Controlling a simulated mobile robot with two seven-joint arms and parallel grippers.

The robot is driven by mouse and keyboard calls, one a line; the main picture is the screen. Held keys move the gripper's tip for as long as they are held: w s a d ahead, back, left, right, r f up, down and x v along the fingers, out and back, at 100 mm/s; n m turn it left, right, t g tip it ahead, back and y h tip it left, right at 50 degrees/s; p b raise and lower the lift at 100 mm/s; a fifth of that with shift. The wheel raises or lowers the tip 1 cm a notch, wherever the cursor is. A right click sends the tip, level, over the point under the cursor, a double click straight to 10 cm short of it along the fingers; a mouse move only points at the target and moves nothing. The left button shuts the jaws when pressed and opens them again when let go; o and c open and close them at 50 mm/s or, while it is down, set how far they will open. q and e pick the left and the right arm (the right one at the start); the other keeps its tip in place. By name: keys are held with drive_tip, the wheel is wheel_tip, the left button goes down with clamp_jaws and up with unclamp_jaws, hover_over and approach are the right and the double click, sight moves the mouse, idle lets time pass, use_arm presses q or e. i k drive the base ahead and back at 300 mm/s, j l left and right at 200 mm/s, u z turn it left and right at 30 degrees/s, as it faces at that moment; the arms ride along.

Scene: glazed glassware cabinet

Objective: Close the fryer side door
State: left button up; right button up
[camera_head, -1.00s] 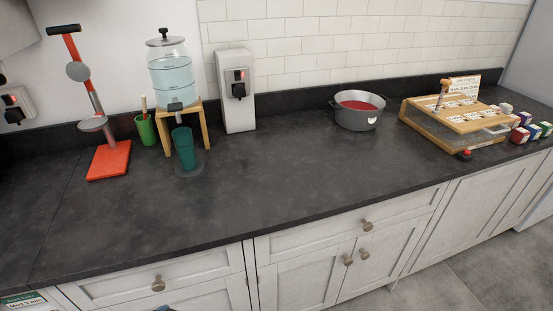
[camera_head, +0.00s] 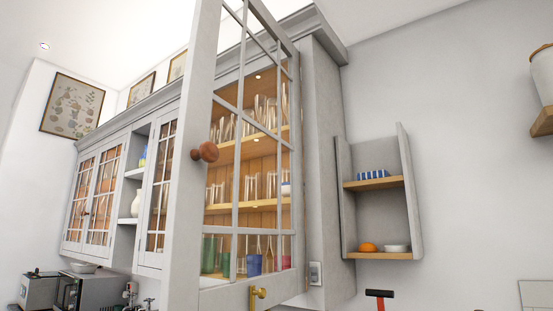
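A glazed cabinet door (camera_head: 194,95) with a pale frame and a grid of bars stands open, swung out towards me. A round brown wooden knob (camera_head: 205,152) sits on its frame. The wall cabinet (camera_head: 322,130) behind it shows lit wooden shelves (camera_head: 272,203) with clear glasses, and green and blue glasses at the bottom, seen through the door's panes. I cannot make out a fryer in this view. Neither of my grippers is in view.
More glazed cabinet doors (camera_head: 104,195), which look shut, continue to the left beside open shelves (camera_head: 127,205). A small open wall shelf (camera_head: 382,255) hangs to the right. A microwave (camera_head: 95,291) stands at lower left. A brass fitting (camera_head: 258,298) shows near the door's bottom.

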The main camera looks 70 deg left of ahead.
sight(181, 291)
drive_tip(key=k+j+u, duration=0.1)
drive_tip(key=u, duration=1.9)
drive_tip(key=k+j, duration=0.05)
